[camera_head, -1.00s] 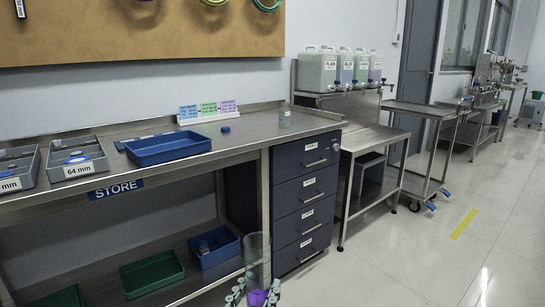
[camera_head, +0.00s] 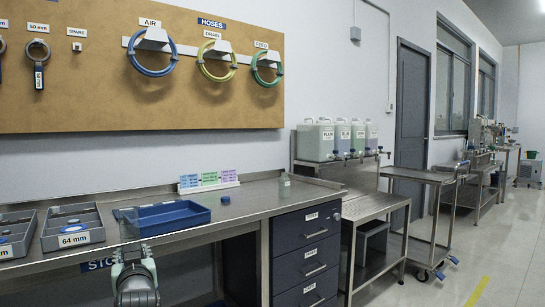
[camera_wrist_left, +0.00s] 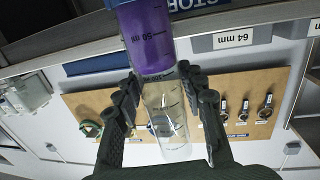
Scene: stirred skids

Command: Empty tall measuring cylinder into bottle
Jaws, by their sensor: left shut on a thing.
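My left gripper (camera_head: 131,252) is low in front of the bench in the head view. It is shut on the tall measuring cylinder (camera_head: 128,226), a clear tube whose upper part rises in front of the blue tray. In the left wrist view, which is upside down, the gripper (camera_wrist_left: 160,88) has a finger on each side of the cylinder (camera_wrist_left: 172,130). Purple liquid fills its lower part, and the rest is clear. A small clear bottle (camera_head: 284,189) stands upright on the bench at the right. My right gripper is out of view.
A blue cap (camera_head: 225,200) lies left of the bottle, beside a blue tray (camera_head: 172,217). Coloured cards (camera_head: 208,180) stand behind. Grey bins (camera_head: 72,227) are at the left. The bench (camera_head: 255,203) is clear around the bottle. Drawers (camera_head: 306,256) are below it.

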